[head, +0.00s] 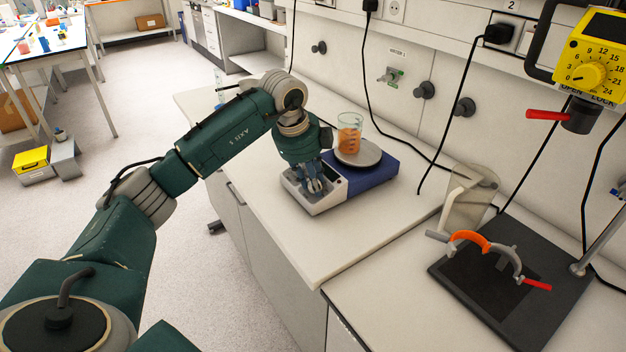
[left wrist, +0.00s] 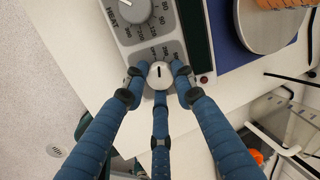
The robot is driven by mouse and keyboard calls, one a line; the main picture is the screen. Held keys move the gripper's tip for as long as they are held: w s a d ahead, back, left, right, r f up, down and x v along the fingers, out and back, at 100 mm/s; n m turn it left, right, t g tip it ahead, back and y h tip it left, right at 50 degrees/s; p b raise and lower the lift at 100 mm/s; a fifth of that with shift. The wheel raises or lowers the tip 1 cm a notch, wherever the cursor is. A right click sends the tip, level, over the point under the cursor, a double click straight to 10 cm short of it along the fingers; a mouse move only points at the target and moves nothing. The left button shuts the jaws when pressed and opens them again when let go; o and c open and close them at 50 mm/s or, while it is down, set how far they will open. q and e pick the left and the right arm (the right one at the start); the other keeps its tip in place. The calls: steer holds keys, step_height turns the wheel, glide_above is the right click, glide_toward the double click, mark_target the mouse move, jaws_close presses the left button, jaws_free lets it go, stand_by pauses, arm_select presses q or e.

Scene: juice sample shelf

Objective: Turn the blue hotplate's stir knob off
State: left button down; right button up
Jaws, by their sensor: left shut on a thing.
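The blue hotplate (head: 375,172) stands on the bench, with a beaker of orange liquid (head: 349,135) on its round grey plate (head: 358,154). Its control panel faces my left arm. In the left wrist view the stir knob (left wrist: 159,74) is a round white knob with a dark pointer mark. The heat knob (left wrist: 134,10) is farther up the panel. My left gripper (head: 316,186) is over the panel. In the left wrist view its three blue fingers (left wrist: 158,82) are closed around the stir knob. The gripper hides the knob in the head view. My right gripper is not in view.
A clear container (head: 468,198) stands right of the hotplate, near a black stand base (head: 530,285) with an orange ring clamp (head: 468,239). Black cables hang from the wall behind. The bench front beside the hotplate is clear.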

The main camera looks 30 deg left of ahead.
arm_select(q)
steer(key=shift+w+a+r+n, duration=0.1)
steer(key=shift+w+r+n, duration=0.1)
steer(key=shift+n, duration=0.55)
steer(key=shift+w+a+r+n, duration=0.1)
steer(key=shift+r+n, duration=0.05)
steer(key=shift+n, duration=0.6)
steer(key=shift+s, duration=0.1)
steer(key=c, duration=1.4)
jaws_free()
steer(key=shift+s+f, duration=0.1)
steer(key=shift+f, duration=0.1)
steer(key=v, duration=1.2)
